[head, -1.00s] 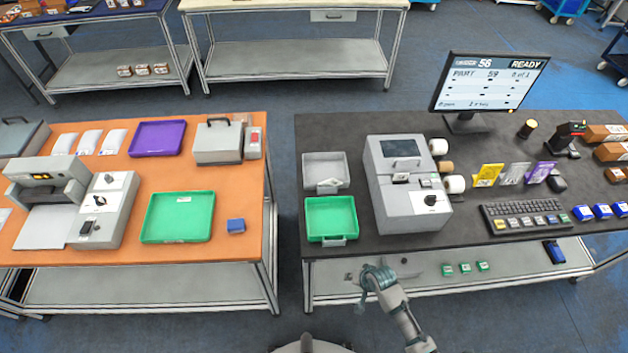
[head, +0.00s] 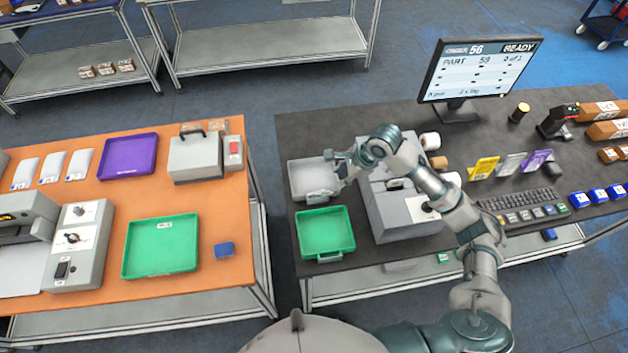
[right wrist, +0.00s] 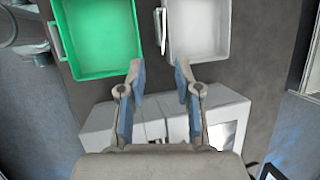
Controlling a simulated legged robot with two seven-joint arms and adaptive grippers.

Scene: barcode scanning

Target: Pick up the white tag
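A pale upright card (head: 511,165) stands between a yellow one and a purple one right of the printer; I cannot tell which is the white tag. My right gripper (head: 338,166) is over the grey tray, left of the printer. The right wrist view shows its two fingers (right wrist: 157,68) apart with nothing held between them, and the printer (right wrist: 100,125) below. My arm hides part of the printer. My left gripper is not in view.
The grey tray (head: 303,183) and green tray (head: 325,255) sit left of the printer. A monitor (head: 480,75), keyboard (head: 520,202) and scanner (head: 558,122) stand to the right. An orange table (head: 105,200) with trays lies across a gap on the left.

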